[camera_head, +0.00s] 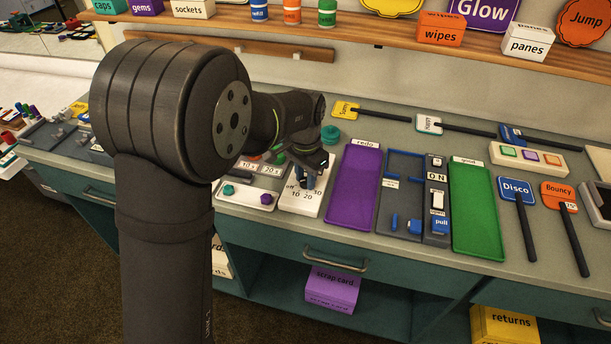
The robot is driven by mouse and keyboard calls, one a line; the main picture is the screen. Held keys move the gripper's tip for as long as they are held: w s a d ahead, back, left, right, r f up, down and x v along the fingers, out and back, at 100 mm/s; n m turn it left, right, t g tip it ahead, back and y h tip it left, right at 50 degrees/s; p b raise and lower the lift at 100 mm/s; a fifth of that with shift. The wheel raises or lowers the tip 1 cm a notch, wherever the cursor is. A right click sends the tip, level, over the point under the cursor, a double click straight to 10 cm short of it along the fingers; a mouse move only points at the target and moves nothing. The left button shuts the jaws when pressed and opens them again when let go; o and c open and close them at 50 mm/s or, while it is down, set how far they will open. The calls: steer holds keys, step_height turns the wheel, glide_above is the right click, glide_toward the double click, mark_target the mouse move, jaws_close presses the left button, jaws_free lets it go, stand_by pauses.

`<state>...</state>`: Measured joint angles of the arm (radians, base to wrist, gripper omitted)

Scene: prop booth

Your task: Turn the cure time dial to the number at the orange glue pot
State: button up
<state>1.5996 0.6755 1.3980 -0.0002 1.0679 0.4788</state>
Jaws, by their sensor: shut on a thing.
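The dial sits on a white plate (294,203) on the counter, left of the purple tray. Its printed marks include "off", 10, 20 and 30; others are hidden by my arm. My gripper (309,168) reaches down over this plate and is shut on the blue dial knob (307,182). Where the knob points cannot be made out. An orange pot (292,13) with a white label stands on the wall shelf between a blue pot (259,11) and a green pot (327,13). Its label is too small to read surely, and I cannot tell if it is the glue pot.
A white panel (243,197) with green and purple knobs is just left of the dial plate. A teal round object (330,135) stands behind my gripper.

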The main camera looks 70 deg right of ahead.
mark_target(305, 180)
steer(key=n, duration=0.6)
steer(key=shift+n, duration=0.4)
stand_by(0.3)
steer(key=o, duration=1)
steer(key=shift+r, duration=0.1)
step_height(305, 180, up, 17)
steer(key=shift+r, duration=0.15)
